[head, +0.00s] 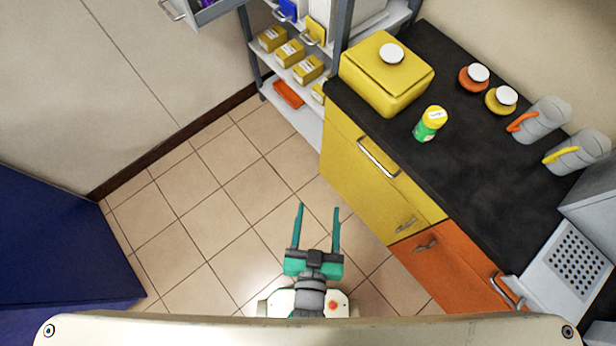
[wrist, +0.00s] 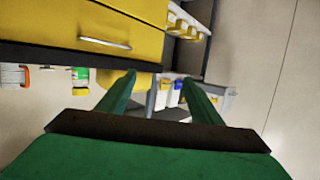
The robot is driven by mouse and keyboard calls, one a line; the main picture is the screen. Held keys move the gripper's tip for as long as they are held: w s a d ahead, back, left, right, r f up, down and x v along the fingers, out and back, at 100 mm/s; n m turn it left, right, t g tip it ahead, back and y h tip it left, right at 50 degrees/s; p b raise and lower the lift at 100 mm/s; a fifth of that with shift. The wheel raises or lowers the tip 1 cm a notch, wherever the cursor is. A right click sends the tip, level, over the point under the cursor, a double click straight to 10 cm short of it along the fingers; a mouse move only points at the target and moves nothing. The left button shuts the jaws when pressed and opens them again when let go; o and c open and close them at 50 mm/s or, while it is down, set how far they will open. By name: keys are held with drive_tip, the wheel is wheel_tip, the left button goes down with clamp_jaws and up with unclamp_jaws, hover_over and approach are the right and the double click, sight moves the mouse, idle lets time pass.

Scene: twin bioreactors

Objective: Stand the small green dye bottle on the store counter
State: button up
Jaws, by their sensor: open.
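My gripper (head: 318,208) is open and empty over the floor, left of the counter and well apart from the bottle. Its two teal fingers also show in the wrist view (wrist: 158,77), with nothing between them. No hand or object hides the bottle in the head view.
The yellow lidded box (head: 385,80) stands at the counter's far end. Orange and yellow jars (head: 473,78) and grey jugs (head: 540,120) stand along the back. Yellow and orange drawers (head: 372,185) face the floor. A shelf rack (head: 292,100) is beyond. The tiled floor (head: 215,210) is clear.

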drive_tip(key=s+a+r+n+y, duration=0.1)
drive_tip(key=s+a+r, duration=0.1)
drive_tip(key=s, duration=0.5)
drive_tip(key=shift+s+a+t+y, duration=0.2)
drive_tip(key=shift+s+t+y, duration=0.1)
drive_tip(key=shift+s, duration=0.1)
drive_tip(key=shift+r, duration=0.1)
idle(0.7)
